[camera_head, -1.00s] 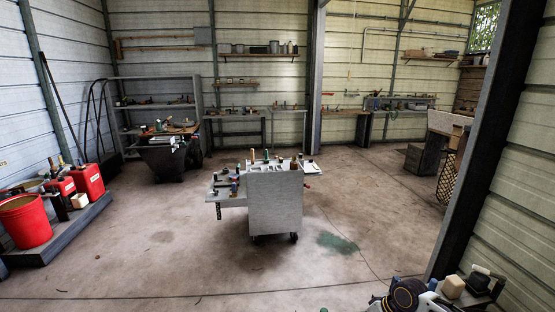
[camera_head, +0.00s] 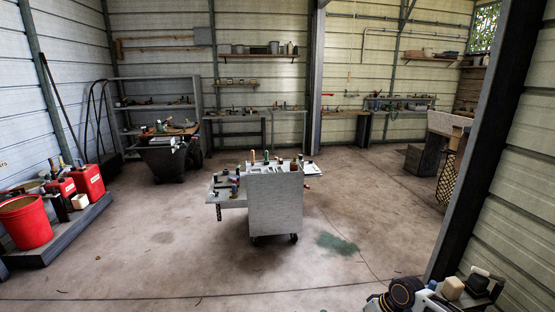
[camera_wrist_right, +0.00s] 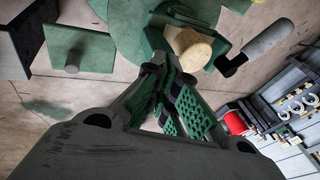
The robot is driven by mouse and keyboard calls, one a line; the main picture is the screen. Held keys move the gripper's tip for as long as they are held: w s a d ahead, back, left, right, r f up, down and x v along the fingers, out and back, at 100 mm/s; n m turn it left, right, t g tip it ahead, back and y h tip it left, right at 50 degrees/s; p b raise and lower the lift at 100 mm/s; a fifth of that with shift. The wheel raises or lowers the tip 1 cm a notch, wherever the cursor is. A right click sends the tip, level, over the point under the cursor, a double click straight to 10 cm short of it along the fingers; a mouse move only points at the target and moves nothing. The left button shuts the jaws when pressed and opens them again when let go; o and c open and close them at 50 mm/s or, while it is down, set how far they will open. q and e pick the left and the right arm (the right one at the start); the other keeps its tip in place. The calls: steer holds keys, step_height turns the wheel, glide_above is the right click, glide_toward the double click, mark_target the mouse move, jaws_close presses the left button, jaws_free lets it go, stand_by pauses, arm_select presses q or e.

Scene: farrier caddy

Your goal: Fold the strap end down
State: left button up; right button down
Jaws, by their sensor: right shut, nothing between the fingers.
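My right gripper (camera_wrist_right: 166,78) is shut and empty in the right wrist view. Its dark green padded fingers meet close to a tan, rounded block (camera_wrist_right: 191,48) in a green holder. I cannot tell whether the fingertips touch it. A large green disc-like surface (camera_wrist_right: 122,22) lies behind the holder. I cannot make out a strap or its end in either view. In the head view part of my arm shows at the bottom right, but neither gripper can be made out there.
A green plate with a knob (camera_wrist_right: 78,48) and a grey rounded handle (camera_wrist_right: 266,42) flank the block. A beige block (camera_head: 452,288) stands at the lower right beside the dark post (camera_head: 488,140). A grey tool cart (camera_head: 275,205) stands mid-floor, with open concrete around it.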

steer(key=shift+w, duration=0.2)
steer(key=shift+w+a+r, duration=0.1)
steer(key=shift+w+r, duration=0.05)
steer(key=shift+w, duration=0.55)
stand_by(0.4)
steer(key=shift+w+a+p, duration=0.15)
steer(key=shift+w+p, duration=0.15)
steer(key=shift+w, duration=0.35)
stand_by(0.3)
steer(key=shift+w+a+f, duration=0.1)
steer(key=shift+w+f, duration=0.2)
steer(key=shift+w, duration=0.15)
